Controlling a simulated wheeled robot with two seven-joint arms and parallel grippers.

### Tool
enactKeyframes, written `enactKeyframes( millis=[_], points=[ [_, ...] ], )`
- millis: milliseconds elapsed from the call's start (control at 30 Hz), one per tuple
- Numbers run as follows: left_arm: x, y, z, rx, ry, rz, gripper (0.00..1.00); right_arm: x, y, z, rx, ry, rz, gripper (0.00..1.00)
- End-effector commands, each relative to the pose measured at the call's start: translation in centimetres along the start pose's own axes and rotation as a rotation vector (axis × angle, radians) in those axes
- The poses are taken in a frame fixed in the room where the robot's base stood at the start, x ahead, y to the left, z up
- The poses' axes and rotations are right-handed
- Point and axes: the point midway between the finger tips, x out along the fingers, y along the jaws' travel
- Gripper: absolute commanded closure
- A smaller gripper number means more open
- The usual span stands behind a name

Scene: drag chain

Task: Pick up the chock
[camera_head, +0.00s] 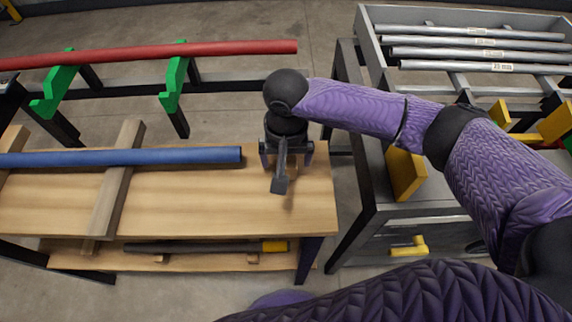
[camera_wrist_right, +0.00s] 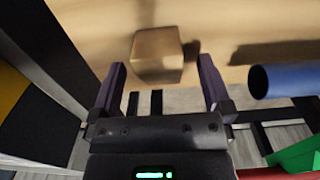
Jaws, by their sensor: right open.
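The chock (camera_wrist_right: 157,55), a small light wooden block, sits on the wooden tabletop in the right wrist view, near the top middle. My right gripper (camera_wrist_right: 161,85) is open, with its two purple-grey fingers apart and nothing between them. The block lies just beyond the fingertips, roughly centred between them, and I see no contact. In the head view my right gripper (camera_head: 286,160) points down over the right end of the table; I cannot make out the chock there, likely covered by the gripper. My left gripper is not in view.
A blue pipe (camera_head: 120,157) rests across wooden supports on the table (camera_head: 190,210), its end left of my right gripper. A red pipe (camera_head: 150,53) lies on green holders (camera_head: 174,80) behind. A grey bench with several metal pipes (camera_head: 470,42) stands right.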

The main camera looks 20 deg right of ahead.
Motion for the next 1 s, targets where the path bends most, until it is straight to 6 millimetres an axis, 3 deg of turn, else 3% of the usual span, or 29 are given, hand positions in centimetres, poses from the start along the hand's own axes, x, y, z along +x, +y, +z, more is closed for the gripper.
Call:
enactKeyframes(
  millis=[33, 67, 267, 733, 933, 1000],
  points=[
    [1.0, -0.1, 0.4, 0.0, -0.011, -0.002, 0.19, 1.6, 0.1, 0.1, -0.001, -0.004, 0.004, 0.0],
    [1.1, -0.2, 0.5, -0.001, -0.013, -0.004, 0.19, 1.9, 0.1, 0.1, -0.001, -0.003, 0.002, 0.0],
    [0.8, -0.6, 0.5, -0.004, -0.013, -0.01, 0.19, 1.6, 0.0, 0.1, -0.001, 0.0, 0.001, 0.0],
    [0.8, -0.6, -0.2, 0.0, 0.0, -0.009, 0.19, 1.6, 0.0, 0.1, -0.001, 0.0, 0.001, 0.99],
    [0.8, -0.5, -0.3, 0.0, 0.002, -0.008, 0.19, 1.4, 0.0, 0.1, -0.001, 0.0, 0.0, 0.99],
    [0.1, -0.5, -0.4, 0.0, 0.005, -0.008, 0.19, 0.4, 0.0, 0.1, -0.001, 0.001, 0.0, 0.99]
  ],
)
